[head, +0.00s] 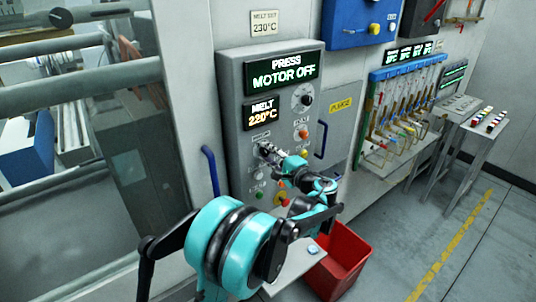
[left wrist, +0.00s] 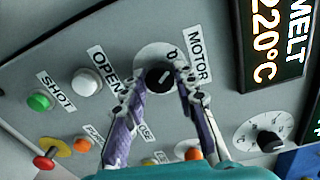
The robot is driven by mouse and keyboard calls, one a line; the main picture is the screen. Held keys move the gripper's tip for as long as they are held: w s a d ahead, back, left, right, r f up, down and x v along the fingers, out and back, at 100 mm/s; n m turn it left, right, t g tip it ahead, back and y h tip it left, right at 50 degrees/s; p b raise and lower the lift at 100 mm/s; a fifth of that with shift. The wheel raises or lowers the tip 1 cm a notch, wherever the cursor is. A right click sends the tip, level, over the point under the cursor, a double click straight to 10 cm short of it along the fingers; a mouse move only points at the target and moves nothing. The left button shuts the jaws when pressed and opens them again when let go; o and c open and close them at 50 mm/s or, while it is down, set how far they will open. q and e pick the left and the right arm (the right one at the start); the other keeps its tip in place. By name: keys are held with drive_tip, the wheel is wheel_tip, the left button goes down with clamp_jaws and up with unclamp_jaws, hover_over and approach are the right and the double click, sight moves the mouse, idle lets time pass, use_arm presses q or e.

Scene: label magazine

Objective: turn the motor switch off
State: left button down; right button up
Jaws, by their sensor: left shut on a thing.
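The motor switch (left wrist: 158,77) is a black round knob with a pale pointer line, on a white disc under the MOTOR label (left wrist: 197,57) in the left wrist view. My left gripper (left wrist: 160,84) has its two purple-grey fingers on either side of the knob and is shut on it. In the head view my left gripper (head: 266,152) is at the grey control panel (head: 236,130), and it hides the switch there. The panel's display (head: 284,73) reads PRESS MOTOR OFF. My right gripper is not in view.
Close to the knob are a white OPEN button (left wrist: 87,82), a green SHOT button (left wrist: 39,101) and a red stop button (left wrist: 45,160). The MELT display (head: 263,115) reads 220°C. A red bin (head: 350,250) stands on the floor below; floor to its right is clear.

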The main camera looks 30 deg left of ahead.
use_arm(q)
drive_tip(key=shift+f, duration=0.1)
drive_tip(key=c, duration=1.2)
unclamp_jaws()
drive_tip(key=shift+d, duration=0.15)
drive_tip(key=v, duration=1.1)
drive_tip(key=shift+s+d, duration=0.2)
drive_tip(key=shift+d, duration=0.15)
